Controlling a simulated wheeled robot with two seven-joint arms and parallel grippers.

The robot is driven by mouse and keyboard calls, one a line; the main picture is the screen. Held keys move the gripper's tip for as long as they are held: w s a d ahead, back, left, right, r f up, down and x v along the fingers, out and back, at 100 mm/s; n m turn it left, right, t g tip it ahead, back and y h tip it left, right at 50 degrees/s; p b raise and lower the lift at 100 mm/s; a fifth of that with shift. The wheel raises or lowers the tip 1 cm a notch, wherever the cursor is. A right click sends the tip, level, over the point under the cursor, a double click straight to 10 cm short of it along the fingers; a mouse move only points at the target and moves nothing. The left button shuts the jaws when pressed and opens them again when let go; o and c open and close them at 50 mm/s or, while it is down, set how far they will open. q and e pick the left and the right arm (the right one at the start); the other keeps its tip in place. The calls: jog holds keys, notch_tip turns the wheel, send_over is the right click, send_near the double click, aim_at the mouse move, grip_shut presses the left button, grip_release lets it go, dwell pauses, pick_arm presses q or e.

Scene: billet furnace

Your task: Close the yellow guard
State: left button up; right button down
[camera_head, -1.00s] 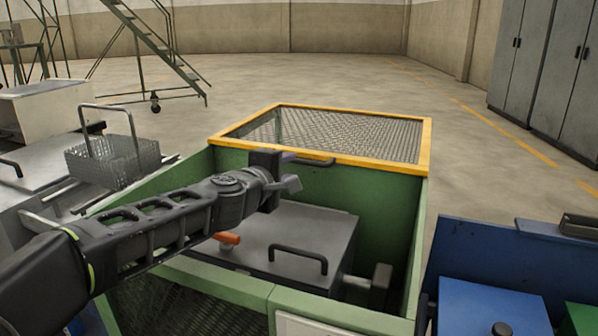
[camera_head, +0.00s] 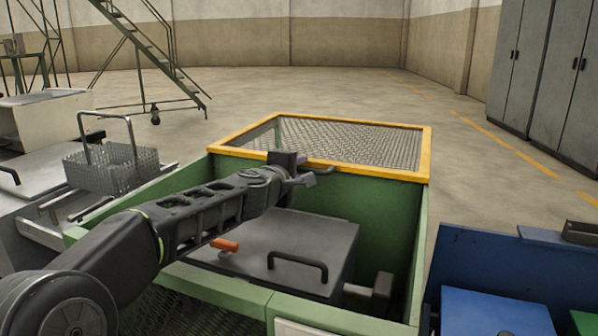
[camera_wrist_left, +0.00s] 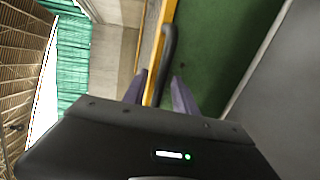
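The yellow guard (camera_head: 388,173) is a yellow-framed mesh panel that lies roughly level beyond the back edge of the green machine housing (camera_head: 390,215). Its dark handle on the near frame bar is partly hidden by my gripper in the head view. My left gripper (camera_head: 305,169) is at this near bar. In the left wrist view its two purple-grey fingers (camera_wrist_left: 160,92) stand apart, with the dark handle (camera_wrist_left: 168,55) between or just beyond them. I cannot tell whether they touch it. My right gripper is not in view.
Inside the housing is a grey lid (camera_head: 270,240) with a black handle and an orange grip (camera_head: 224,245). A wire basket (camera_head: 110,165) stands at left. A blue box (camera_head: 500,265) stands at right. Open floor lies behind the guard.

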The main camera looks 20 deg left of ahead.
pick_arm(q)
jog(key=shift+c, duration=0.2)
grip_shut()
dwell(1.1)
